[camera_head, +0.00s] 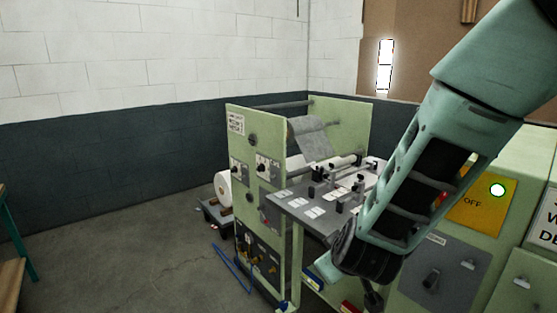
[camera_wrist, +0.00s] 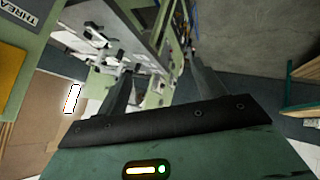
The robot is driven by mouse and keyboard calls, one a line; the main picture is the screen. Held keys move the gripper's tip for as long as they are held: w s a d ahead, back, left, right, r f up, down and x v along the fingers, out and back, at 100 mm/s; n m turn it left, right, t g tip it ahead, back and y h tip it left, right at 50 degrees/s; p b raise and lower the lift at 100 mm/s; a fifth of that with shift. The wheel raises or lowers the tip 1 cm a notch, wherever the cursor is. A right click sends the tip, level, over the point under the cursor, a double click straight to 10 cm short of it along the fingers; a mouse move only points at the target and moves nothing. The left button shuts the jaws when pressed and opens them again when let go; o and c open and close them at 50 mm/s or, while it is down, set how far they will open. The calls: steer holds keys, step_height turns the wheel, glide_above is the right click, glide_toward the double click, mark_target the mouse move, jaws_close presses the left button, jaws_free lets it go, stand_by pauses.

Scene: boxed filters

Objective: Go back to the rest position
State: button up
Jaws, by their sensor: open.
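My arm comes in from the upper right of the head view, with its forearm in front of the green machine. In the wrist view my gripper (camera_wrist: 160,88) shows two dark fingers standing well apart with nothing between them. Beyond the fingers lie the machine's grey work plate (camera_wrist: 105,45) and its pale green side. In the head view the fingertips are mostly hidden below and behind the wrist, near the front of the machine's plate.
The green machine (camera_head: 258,205) with knobs, rollers and a grey plate (camera_head: 290,198) stands at centre. A control cabinet (camera_head: 440,275) with a yellow OFF panel (camera_head: 478,212) is at right. A white roll (camera_head: 223,188) sits at the machine's left. The floor (camera_head: 120,240) at left is mostly clear.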

steer(key=s+a+r+g+y+b, duration=0.1)
steer(key=s+a+g+y, duration=0.15)
steer(key=s, duration=0.45)
steer(key=s+a+r+g+y+b, duration=0.1)
steer(key=s+a+g+y, duration=0.15)
steer(key=s, duration=0.45)
steer(key=s+d+g+h, duration=0.4)
steer(key=s+d, duration=0.2)
steer(key=s, duration=0.6)
steer(key=shift+d+r+n+b, duration=0.2)
steer(key=shift+d+n+b, duration=0.1)
steer(key=shift+n, duration=0.1)
